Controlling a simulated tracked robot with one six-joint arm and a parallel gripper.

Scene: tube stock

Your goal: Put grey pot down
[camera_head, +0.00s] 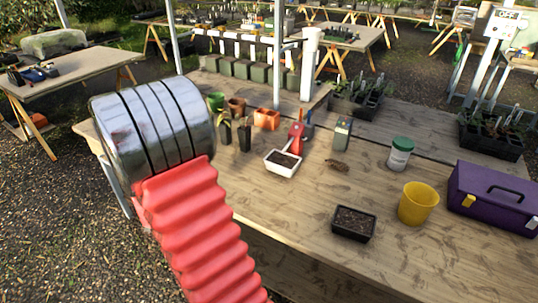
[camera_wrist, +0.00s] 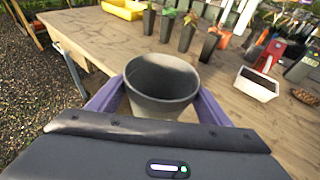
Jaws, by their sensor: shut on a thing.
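The grey pot (camera_wrist: 160,102) is in the wrist view, upright or nearly so, with its open rim facing up towards the camera. It looks empty. The two purple fingers of my gripper (camera_wrist: 163,94) are shut on it from left and right. The pot appears over the wooden bench (camera_wrist: 110,38), near its left edge. Its base is hidden, so I cannot tell whether it touches the bench top. In the head view my own arm hides the gripper and the grey pot.
Several small dark pots with seedlings (camera_wrist: 187,32) stand beyond the grey pot. A white soil tray (camera_wrist: 257,85) is to the right. The head view shows a black soil tray (camera_head: 353,223), yellow pot (camera_head: 418,204) and purple toolbox (camera_head: 495,197).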

